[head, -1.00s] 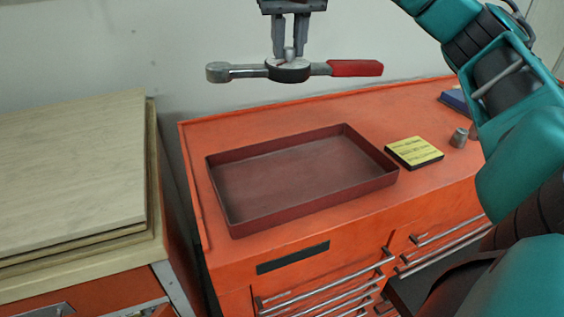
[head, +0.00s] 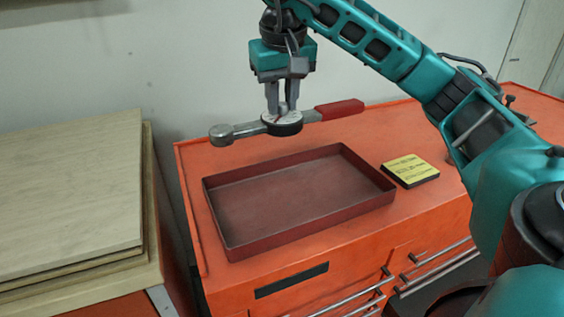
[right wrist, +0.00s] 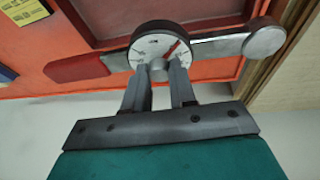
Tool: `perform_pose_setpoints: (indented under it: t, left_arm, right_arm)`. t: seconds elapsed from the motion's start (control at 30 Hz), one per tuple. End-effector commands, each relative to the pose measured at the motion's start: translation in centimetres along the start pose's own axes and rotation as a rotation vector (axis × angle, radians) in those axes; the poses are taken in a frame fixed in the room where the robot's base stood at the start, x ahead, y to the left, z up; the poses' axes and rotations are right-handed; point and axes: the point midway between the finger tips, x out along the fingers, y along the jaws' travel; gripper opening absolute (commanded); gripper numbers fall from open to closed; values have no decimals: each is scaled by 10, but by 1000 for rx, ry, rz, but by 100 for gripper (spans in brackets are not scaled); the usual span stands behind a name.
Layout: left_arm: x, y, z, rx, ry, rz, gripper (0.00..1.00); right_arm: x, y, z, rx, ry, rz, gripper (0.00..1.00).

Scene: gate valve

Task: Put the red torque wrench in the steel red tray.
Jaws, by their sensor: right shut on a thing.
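The torque wrench (head: 240,130) has a round dial, a grey metal head at the left and a red handle (head: 340,109) at the right. My right gripper (head: 282,108) is shut on it at the dial and holds it level in the air, above the back edge of the tray. In the right wrist view the fingers (right wrist: 158,85) close on a small knob at the dial (right wrist: 160,45). The dark red steel tray (head: 300,200) lies empty on the orange cabinet. My left gripper is not in view.
A black and yellow box (head: 410,171) sits right of the tray on the orange cabinet (head: 190,165). Stacked wooden boards (head: 70,200) stand on a bench at the left. A white wall (head: 190,60) rises behind. The air above the tray is clear.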

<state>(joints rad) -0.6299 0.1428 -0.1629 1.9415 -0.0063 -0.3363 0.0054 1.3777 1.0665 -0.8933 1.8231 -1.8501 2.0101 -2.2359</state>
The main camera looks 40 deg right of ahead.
Motion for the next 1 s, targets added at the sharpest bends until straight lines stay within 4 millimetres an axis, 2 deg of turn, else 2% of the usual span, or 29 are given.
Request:
perform_pose_setpoints:
  t: [0.03, 0.23, 0.4, 0.67, 0.9, 1.0]
  left_arm:
    - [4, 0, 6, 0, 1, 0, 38]
    - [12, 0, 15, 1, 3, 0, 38]
    - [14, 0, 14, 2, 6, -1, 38]
    - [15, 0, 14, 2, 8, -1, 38]
    - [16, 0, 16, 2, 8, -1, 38]
    - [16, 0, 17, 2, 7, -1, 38]
  right_arm:
    - [13, -2, 4, -2, 0, -1, 0]
    - [50, -5, 14, 0, -1, 1, 0]
    - [76, -7, 21, 1, 2, 1, 0]
    - [94, -9, 26, 2, 4, 0, 0]
    - [124, -12, 34, 1, 3, 1, 0]
    - [129, -12, 36, 1, 4, 0, 0]
